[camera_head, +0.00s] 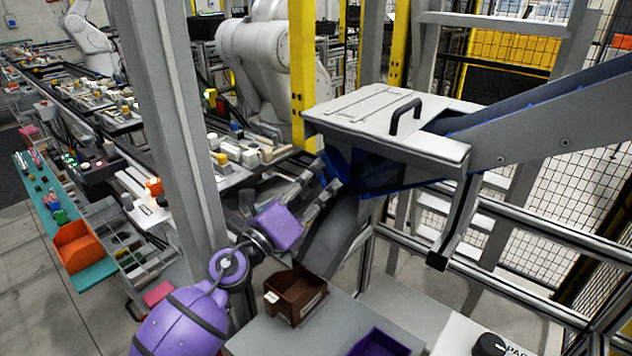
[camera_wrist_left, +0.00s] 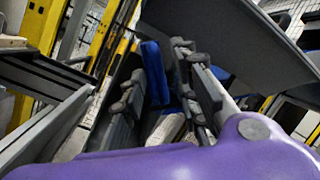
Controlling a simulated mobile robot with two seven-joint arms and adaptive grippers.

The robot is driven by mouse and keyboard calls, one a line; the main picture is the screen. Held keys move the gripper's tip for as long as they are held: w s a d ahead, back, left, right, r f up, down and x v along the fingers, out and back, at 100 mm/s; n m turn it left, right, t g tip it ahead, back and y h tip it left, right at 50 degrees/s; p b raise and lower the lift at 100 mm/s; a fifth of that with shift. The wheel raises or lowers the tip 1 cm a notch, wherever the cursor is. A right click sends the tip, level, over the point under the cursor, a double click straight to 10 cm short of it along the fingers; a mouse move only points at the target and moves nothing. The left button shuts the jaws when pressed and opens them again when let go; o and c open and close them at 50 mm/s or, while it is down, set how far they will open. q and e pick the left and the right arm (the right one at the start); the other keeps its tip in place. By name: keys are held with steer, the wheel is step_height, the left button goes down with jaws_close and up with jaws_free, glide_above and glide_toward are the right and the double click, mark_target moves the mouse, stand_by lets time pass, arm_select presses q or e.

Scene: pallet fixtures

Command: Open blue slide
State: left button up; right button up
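The blue slide (camera_head: 352,168) shows below the grey lidded box of the chute, and part of it is hidden under the lid. My left gripper (camera_head: 327,178) reaches up to it from the lower left, with its fingertips close to the blue edge. In the left wrist view the fingers stand apart, and a blue upright plate of the slide (camera_wrist_left: 154,72) shows between or just beyond them. I cannot tell whether a finger touches it. My right gripper is not in view.
The grey box lid (camera_head: 378,108) with a black handle sits above the gripper. A grey post (camera_head: 165,110) stands left of it. A brown bin (camera_head: 296,294) and a purple bin (camera_head: 382,343) stand below. A sloped grey chute (camera_head: 332,232) runs under the gripper.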

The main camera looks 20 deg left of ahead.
arm_select(q)
jaws_close()
steer(key=s+a+b, duration=0.1)
steer(key=s+a, duration=0.4)
steer(key=s, duration=0.9)
steer(key=shift+s+a, duration=0.1)
